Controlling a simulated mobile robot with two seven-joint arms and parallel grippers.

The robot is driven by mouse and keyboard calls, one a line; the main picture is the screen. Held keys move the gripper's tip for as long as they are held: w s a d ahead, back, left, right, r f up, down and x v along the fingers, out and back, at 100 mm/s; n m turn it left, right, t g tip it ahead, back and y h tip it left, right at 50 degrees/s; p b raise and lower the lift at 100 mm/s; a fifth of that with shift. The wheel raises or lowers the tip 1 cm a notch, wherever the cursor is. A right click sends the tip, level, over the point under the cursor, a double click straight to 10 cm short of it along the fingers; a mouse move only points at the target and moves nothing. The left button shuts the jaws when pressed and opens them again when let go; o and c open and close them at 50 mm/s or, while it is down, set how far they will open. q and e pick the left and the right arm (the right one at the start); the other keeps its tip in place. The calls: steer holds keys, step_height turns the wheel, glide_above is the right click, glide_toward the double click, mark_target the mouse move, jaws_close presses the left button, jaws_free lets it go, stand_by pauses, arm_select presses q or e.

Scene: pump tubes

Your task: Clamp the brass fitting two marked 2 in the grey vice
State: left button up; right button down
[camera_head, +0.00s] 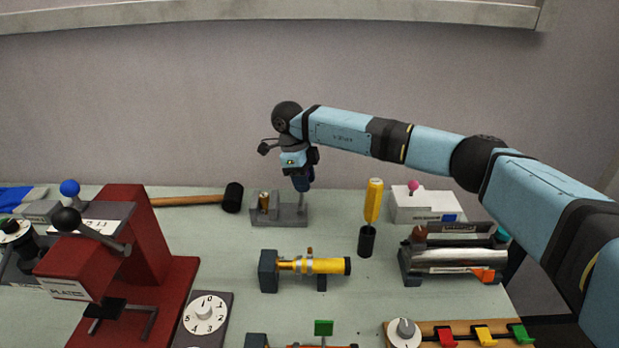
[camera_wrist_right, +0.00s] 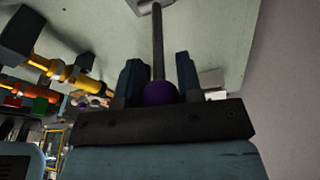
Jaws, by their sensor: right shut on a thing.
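The grey vice (camera_head: 290,222) stands at the back middle of the bench. A small brass fitting (camera_head: 264,202) stands upright at its left jaw; I cannot read its mark. A thin lever rises from the vice's right side. My right gripper (camera_head: 302,185) is above that side, shut on the lever's purple ball knob. In the right wrist view the purple knob (camera_wrist_right: 160,93) sits between the two dark fingers (camera_wrist_right: 158,80), with the lever's rod (camera_wrist_right: 158,45) running away towards the vice. Whether the jaws press on the fitting is too small to tell. My left gripper is not in view.
A yellow tube (camera_head: 328,266) with brass parts lies in a dark holder in front. A mallet (camera_head: 232,198) lies left of the vice, a yellow-handled tool (camera_head: 373,200) stands right. A red press (camera_head: 140,240) fills the left. Bench between vice and tube is clear.

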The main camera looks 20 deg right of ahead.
steer(key=shift+a, duration=0.1)
stand_by(0.4)
steer(key=c, duration=0.8)
jaws_free()
steer(key=shift+w, duration=0.1)
steer(key=v, duration=1.4)
steer(key=shift+a+f, duration=0.1)
steer(key=shift+a, duration=0.1)
